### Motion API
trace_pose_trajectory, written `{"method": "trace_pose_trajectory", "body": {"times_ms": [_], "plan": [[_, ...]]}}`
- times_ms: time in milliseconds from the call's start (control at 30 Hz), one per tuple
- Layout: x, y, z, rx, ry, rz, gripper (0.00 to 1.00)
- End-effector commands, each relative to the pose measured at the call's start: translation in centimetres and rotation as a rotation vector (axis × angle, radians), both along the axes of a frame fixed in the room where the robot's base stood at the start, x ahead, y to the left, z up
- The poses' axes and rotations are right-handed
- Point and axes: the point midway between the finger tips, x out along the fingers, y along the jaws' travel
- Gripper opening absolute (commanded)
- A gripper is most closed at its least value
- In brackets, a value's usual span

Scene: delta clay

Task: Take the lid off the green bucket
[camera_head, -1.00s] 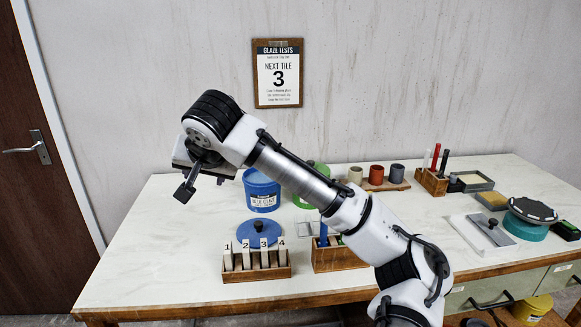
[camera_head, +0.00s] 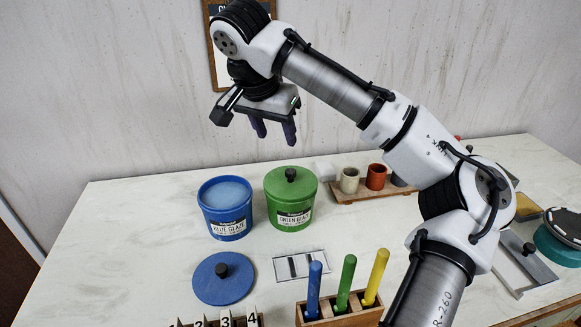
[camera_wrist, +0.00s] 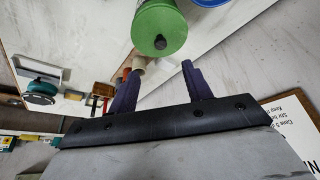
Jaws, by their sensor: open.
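The green bucket (camera_head: 291,212) stands on the white table, labelled green glaze. Its green lid (camera_head: 290,180) with a black knob (camera_head: 291,174) is on top. My gripper (camera_head: 274,140) is open and empty, above and a little behind and left of the green bucket, clear of the lid. In the wrist view the green lid (camera_wrist: 150,28) shows top centre, beyond the two dark purple fingers of my gripper (camera_wrist: 158,82).
The open blue bucket (camera_head: 227,222) stands just left of the green one. Its blue lid (camera_head: 222,289) lies in front. A wooden holder (camera_head: 343,317) with blue, green and yellow sticks stands nearer. Cups on a board (camera_head: 345,198) stand to the right.

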Motion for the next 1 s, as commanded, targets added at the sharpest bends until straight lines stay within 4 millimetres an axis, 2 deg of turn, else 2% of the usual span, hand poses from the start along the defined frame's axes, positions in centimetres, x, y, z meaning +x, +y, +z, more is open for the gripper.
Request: {"method": "trace_pose_trajectory", "body": {"times_ms": [167, 400, 500, 767, 1000], "plan": [[0.5, -0.2, -1.4, 0.002, 0.003, 0.002, 0.49], [2.0, -1.0, -5.7, 0.004, 0.005, 0.003, 0.49], [2.6, -1.4, -6.8, -0.001, 0.001, 0.001, 0.49], [3.4, -1.8, -8.4, -0.001, 0.001, 0.001, 0.49], [5.0, -2.7, -11.3, 0.000, 0.001, 0.001, 0.49]]}}
